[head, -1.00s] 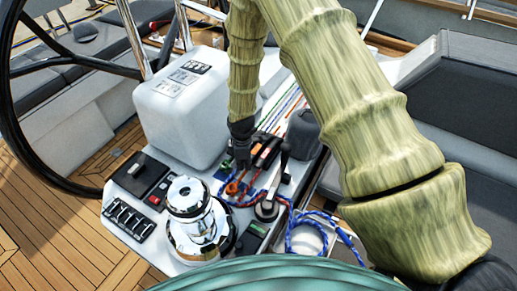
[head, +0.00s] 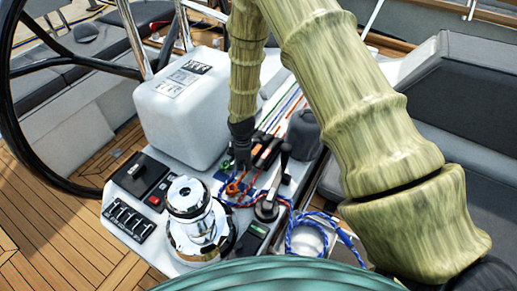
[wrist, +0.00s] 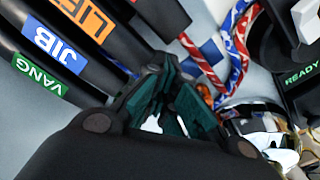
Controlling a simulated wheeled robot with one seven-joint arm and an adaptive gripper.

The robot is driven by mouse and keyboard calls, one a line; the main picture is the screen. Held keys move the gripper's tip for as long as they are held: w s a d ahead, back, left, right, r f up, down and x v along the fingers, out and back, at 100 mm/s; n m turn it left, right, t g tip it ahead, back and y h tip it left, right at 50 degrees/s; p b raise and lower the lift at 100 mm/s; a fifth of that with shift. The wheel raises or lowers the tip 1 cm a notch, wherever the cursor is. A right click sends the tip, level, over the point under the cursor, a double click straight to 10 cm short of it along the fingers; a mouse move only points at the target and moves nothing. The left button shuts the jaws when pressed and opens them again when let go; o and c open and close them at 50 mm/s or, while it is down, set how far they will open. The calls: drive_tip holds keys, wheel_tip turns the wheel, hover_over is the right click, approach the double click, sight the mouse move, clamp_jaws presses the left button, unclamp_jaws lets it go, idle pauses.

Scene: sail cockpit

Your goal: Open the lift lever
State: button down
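The lift lever is a black handle with an orange label reading "LIF" (wrist: 90,18) at the top left of the wrist view, the rest of the word cut off. It lies flat beside its neighbours, and its lower end runs behind my fingers. My gripper (wrist: 174,88) has its dark teal fingers close together at the lever's end. A small gap shows between them lower down, but I cannot tell whether they touch or hold the lever. In the head view my gripper (head: 240,158) points down at the left edge of the lever bank (head: 266,150).
Levers labelled JIB (wrist: 55,42) and VANG (wrist: 38,76) lie alongside. A chrome winch (head: 192,215), an upright black handle (head: 275,180) and blue rope (head: 298,225) are close by. A white box (head: 185,115) stands behind, left of my arm. A READY display (wrist: 300,75) is at right.

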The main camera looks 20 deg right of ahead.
drive_tip(key=shift+w+d+r+p, duration=0.15)
drive_tip(key=shift+r+p, duration=0.1)
drive_tip(key=shift+r, duration=0.25)
drive_tip(key=shift+w+d+r+p, duration=0.1)
drive_tip(key=shift+d+r+p, duration=0.1)
drive_tip(key=shift+r, duration=0.4)
drive_tip(key=shift+w+d+r+p, duration=0.1)
drive_tip(key=shift+r+p, duration=0.2)
drive_tip(key=shift+r, duration=0.1)
drive_tip(key=shift+w+d+r+p, duration=0.1)
drive_tip(key=shift+r+p, duration=0.15)
drive_tip(key=shift+r, duration=0.3)
drive_tip(key=shift+w+d+r+p, duration=0.15)
drive_tip(key=shift+r+p, duration=0.1)
drive_tip(key=shift+r, duration=0.15)
drive_tip(key=shift+w+d+r+p, duration=0.1)
drive_tip(key=shift+r+p, duration=0.15)
drive_tip(key=shift+r, duration=0.2)
drive_tip(key=shift+w+d+r+p, duration=0.15)
drive_tip(key=shift+w+r+p, duration=0.1)
drive_tip(key=shift+r, duration=0.2)
drive_tip(key=shift+w+d+r+p, duration=0.15)
drive_tip(key=shift+r+p, duration=0.1)
drive_tip(key=shift+r, duration=0.15)
